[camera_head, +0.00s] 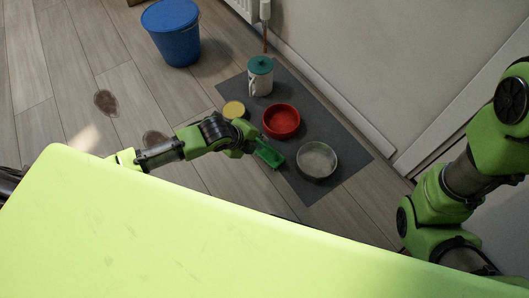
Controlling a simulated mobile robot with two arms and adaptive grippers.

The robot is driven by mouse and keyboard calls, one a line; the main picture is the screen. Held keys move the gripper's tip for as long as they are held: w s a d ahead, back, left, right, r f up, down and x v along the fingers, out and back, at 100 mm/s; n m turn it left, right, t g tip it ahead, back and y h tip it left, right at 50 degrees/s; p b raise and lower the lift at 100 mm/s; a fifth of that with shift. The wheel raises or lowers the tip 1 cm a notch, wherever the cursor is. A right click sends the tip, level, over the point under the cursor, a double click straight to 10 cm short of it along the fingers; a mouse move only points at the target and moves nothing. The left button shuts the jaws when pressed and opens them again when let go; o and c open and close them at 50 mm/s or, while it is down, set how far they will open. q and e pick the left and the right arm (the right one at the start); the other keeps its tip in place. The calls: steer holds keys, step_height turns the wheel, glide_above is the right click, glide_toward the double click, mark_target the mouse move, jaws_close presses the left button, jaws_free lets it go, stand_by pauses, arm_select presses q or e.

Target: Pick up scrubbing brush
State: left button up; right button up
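A small darker-green item (269,154), which looks like the scrubbing brush, is at the left edge of the dark mat (350,157). My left arm reaches in from the left, and my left gripper (248,146) is right against this item. The fingers are too small and too merged with the green item to tell whether they are open or shut on it. It is also unclear whether the item rests on the mat or is off it. My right arm shows at the right edge, but its gripper is not in view.
On the mat are a red bowl (281,121), a grey round dish (316,160), a yellow round item (233,109) and a white container with a teal lid (260,77). A blue bucket (171,35) stands at the back. A wall (370,60) borders the mat. The left floor is open, with dark stains.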

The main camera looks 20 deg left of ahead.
mark_target(263, 143)
arm_select(q)
steer(key=shift+b+x, duration=0.85)
steer(key=shift+x, duration=0.4)
steer(key=shift+w+d+f+b, duration=0.15)
steer(key=shift+d+f+b, duration=0.05)
steer(key=shift+f+b, duration=0.2)
jaws_close()
steer(key=shift+r, duration=0.2)
